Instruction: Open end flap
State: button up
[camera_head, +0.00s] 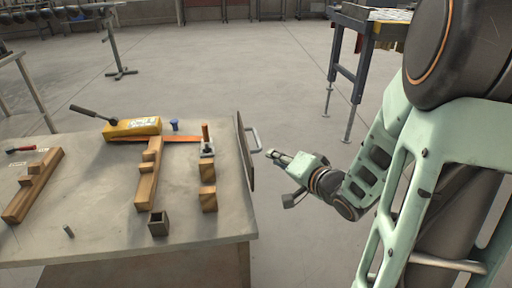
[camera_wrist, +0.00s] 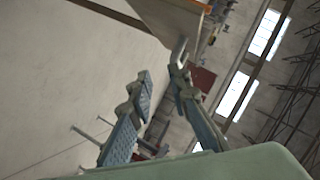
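The end flap (camera_head: 244,153) is a dark upright panel at the right end of the workbench. A light grey handle (camera_head: 256,139) sticks out from its outer side. My gripper (camera_head: 281,177) is open and empty, to the right of the flap and apart from the handle. In the wrist view, the two fingers of my gripper (camera_wrist: 162,78) are spread with a gap between them. The flap (camera_wrist: 170,18) shows at the top there, and the handle (camera_wrist: 180,50) seems to be near the right fingertip; I cannot tell whether they touch.
The workbench (camera_head: 100,230) carries wooden stepped blocks (camera_head: 149,175), a yellow box (camera_head: 132,127), a black-handled tool (camera_head: 92,115) and a small square tube (camera_head: 158,223). A blue-legged table (camera_head: 345,85) stands at the back right. The floor between bench and table is clear.

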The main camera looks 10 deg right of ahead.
aim_at(257, 137)
jog(key=shift+m+t, duration=0.3)
jog(key=shift+t, duration=0.4)
jog(key=b+x, duration=0.1)
jog(key=x, duration=0.2)
jog(key=r+b+x, duration=0.1)
jog(key=x, duration=0.3)
jog(key=b+x, duration=0.1)
jog(key=x, duration=0.3)
jog(key=shift+w+a+r, duration=0.1)
jog(key=shift+r, duration=0.2)
jog(key=shift+w+a, duration=0.15)
jog(key=shift+w, duration=0.4)
grip_shut()
